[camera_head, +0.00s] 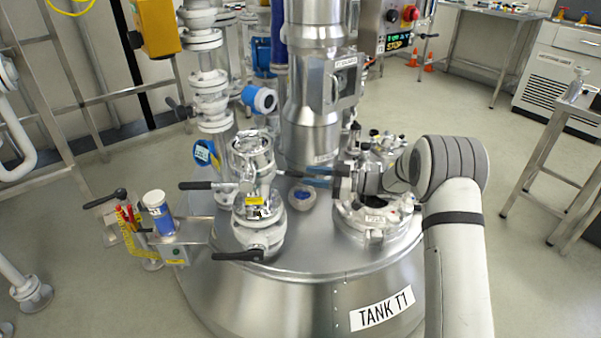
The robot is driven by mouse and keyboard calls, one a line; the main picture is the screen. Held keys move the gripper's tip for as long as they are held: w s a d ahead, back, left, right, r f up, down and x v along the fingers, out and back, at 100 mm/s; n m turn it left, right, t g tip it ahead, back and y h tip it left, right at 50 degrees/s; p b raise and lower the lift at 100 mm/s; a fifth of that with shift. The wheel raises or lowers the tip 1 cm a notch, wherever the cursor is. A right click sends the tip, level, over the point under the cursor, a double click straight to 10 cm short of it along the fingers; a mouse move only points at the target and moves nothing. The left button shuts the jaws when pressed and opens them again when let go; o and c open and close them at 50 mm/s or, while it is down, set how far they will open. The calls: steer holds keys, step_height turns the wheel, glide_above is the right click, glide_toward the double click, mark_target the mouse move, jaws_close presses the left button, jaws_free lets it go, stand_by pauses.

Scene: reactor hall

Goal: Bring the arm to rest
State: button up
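My arm (455,230) rises at the right and bends at a grey-banded joint, then reaches left over the lid of the steel tank labelled TANK T1 (300,290). My gripper (308,178) points left, in front of the thick steel column and above the tank lid. Its fingers are small and dark, with some blue near them. I cannot tell whether they are open or shut, or whether anything is between them. The round port (372,222) on the lid is below my wrist and partly hidden by it.
A valve stack (258,195) with black handles stands left of my gripper. The steel column (313,110) is close behind it. A small bracket with a blue-and-white container (158,212) sits at the left. Steel tables stand at the right, with open floor before them.

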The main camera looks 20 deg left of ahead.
steer(key=shift+d, duration=0.8)
